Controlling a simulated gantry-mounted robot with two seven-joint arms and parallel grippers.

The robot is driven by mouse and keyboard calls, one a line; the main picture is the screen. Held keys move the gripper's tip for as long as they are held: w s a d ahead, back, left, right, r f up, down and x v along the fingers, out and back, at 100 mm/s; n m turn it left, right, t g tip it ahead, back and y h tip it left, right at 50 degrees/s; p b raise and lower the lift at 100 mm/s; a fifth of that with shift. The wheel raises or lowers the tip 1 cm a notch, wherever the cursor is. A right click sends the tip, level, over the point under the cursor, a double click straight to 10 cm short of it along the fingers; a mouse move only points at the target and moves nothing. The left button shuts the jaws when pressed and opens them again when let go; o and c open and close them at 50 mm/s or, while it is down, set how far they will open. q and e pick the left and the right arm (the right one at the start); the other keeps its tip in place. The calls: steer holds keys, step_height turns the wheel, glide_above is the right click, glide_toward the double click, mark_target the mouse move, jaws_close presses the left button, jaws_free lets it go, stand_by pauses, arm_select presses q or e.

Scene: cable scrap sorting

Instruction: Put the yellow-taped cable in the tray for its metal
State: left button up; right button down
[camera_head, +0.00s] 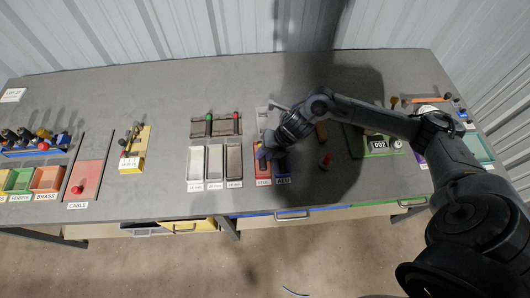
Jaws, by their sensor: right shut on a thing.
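My right gripper (264,153) comes in from the right and is low over the red tray labelled STEEL (263,172). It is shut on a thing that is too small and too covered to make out. A blue tray (282,171) with a label I read as ACU stands right beside the red one, partly under my right arm. I cannot pick out the yellow-taped cable for sure. My left gripper is not in view.
A red CABLE plate (88,174), a yellow holder (134,160) and a BRASS bin (47,178) are further left. A green device (378,153) reads 002.

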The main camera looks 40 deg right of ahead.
steer(key=c, duration=0.9)
jaws_free()
steer(key=shift+o, duration=0.3)
steer(key=shift+f, duration=0.1)
steer(key=shift+r+p, duration=0.3)
steer(key=shift+r, duration=0.05)
step_height(320, 180, up, 4)
steer(key=p, duration=0.3)
steer(key=shift+r+p, duration=0.15)
steer(key=shift+p, duration=0.15)
steer(key=shift+r+p, duration=0.95)
steer(key=shift+r, duration=0.2)
